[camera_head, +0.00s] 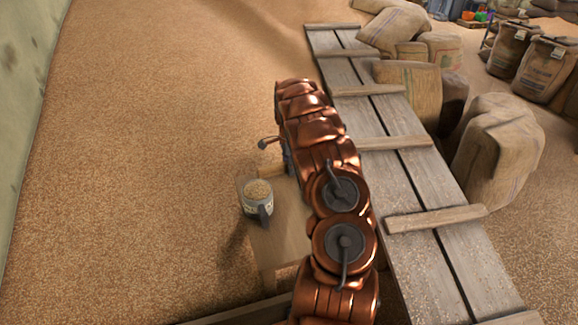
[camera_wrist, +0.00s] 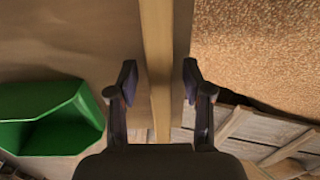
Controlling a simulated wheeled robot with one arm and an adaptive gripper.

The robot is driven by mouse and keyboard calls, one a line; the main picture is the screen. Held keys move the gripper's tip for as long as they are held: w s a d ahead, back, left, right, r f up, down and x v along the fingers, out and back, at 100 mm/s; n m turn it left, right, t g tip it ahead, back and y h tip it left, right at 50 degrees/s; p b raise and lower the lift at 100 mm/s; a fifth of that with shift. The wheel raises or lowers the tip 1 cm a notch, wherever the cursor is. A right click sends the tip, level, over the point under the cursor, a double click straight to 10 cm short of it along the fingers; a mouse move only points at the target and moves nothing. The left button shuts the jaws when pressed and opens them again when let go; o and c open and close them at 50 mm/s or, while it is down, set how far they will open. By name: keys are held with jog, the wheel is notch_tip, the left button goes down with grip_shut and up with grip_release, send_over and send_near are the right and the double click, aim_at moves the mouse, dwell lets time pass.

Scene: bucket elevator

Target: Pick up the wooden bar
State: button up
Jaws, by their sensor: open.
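A long, pale wooden bar (camera_wrist: 157,40) runs from the top of the wrist view down between the fingers of my gripper (camera_wrist: 159,80). My gripper is open, with one finger on each side of the bar and a visible gap to each. Whether the bar lies level with the fingertips or beyond them, I cannot tell.
A grey mug of grain (camera_head: 257,197) stands on a small wooden table (camera_head: 276,240) left of my arm. A green container (camera_wrist: 50,118) is at left in the wrist view. A plank walkway (camera_head: 395,150) and sacks (camera_head: 500,155) lie right. Grain covers the left floor.

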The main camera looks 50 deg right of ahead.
jog(key=shift+c, duration=0.3)
grip_shut()
